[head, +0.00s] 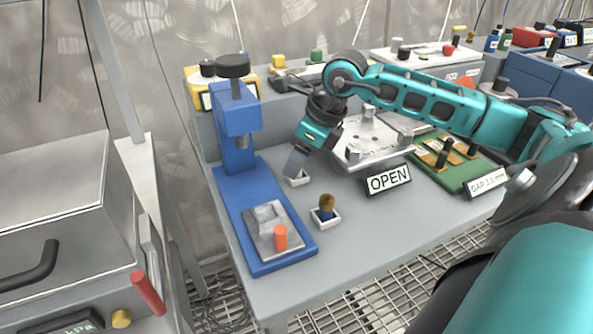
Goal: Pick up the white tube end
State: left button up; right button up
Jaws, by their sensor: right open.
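My right gripper (296,170) reaches down from the teal arm to a small white square holder (301,181) on the grey bench. Its fingers are open, and they cover most of what is in that holder. I cannot make out a white tube end; it may be hidden behind the fingers. A second small white holder (326,222) nearer the front edge holds an upright piece with a brown top and a dark blue lower part (327,204). My left gripper is not in view.
A blue press (228,205) with an orange peg (281,237) stands left of the holders. A grey plate (370,145) with posts and an "OPEN" sign (388,180) stand to the right, beside a green board (462,170).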

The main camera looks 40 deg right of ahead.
grip_shut()
dwell(0.5)
jog(key=shift+r, duration=0.15)
